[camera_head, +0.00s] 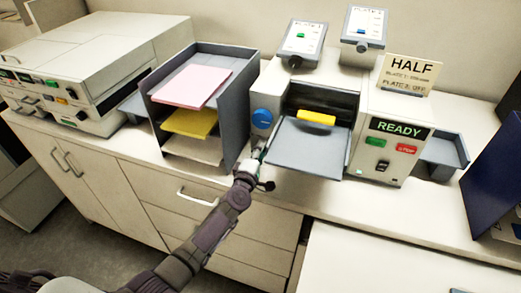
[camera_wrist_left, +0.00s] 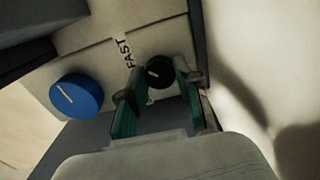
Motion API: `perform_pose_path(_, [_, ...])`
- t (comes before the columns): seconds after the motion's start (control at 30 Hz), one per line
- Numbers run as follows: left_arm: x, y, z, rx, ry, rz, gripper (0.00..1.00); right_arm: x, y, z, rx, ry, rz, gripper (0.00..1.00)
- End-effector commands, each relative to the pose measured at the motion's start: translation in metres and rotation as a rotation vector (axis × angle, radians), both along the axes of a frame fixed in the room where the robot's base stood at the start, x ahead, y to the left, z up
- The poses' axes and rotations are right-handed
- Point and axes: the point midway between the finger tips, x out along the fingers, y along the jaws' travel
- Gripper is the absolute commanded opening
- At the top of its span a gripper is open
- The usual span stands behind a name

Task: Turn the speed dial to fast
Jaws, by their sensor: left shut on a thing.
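The speed dial is a small black knob (camera_wrist_left: 159,74) with a light mark on its face, in the left wrist view. The word FAST (camera_wrist_left: 125,52) is printed to its left on the pale panel. My left gripper (camera_wrist_left: 152,84) has its green-lined fingers on either side of the knob and is shut on it. In the head view my left gripper (camera_head: 257,155) is at the machine's front, below the blue dial (camera_head: 262,118). The black knob cannot be made out there. My right gripper is not in view.
The larger blue dial also shows beside the fingers in the left wrist view (camera_wrist_left: 77,95). A grey tray (camera_head: 305,152) juts out to the right of my gripper. A paper rack (camera_head: 158,122) stands to the left. The READY panel (camera_head: 400,128) is further right.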

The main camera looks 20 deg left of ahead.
Motion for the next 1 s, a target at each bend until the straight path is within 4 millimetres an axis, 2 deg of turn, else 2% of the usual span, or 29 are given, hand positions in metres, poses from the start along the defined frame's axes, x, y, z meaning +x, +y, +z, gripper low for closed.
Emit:
perform_pose_path(0.47, [-0.0006,-0.0007,-0.0019,0.017,0.002,-0.002,0.00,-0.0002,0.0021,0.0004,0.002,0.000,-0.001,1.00])
perform_pose_path(0.5, [-0.0006,-0.0007,-0.0019,0.017,0.002,-0.002,0.34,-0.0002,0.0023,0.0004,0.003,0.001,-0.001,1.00])
perform_pose_path(0.63, [-0.0006,-0.0005,-0.0017,0.016,0.002,-0.002,0.56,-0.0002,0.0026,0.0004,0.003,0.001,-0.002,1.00])
perform_pose_path(1.0, [-0.0037,-0.0006,-0.0015,0.014,0.002,-0.001,0.58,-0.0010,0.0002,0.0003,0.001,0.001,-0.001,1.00])
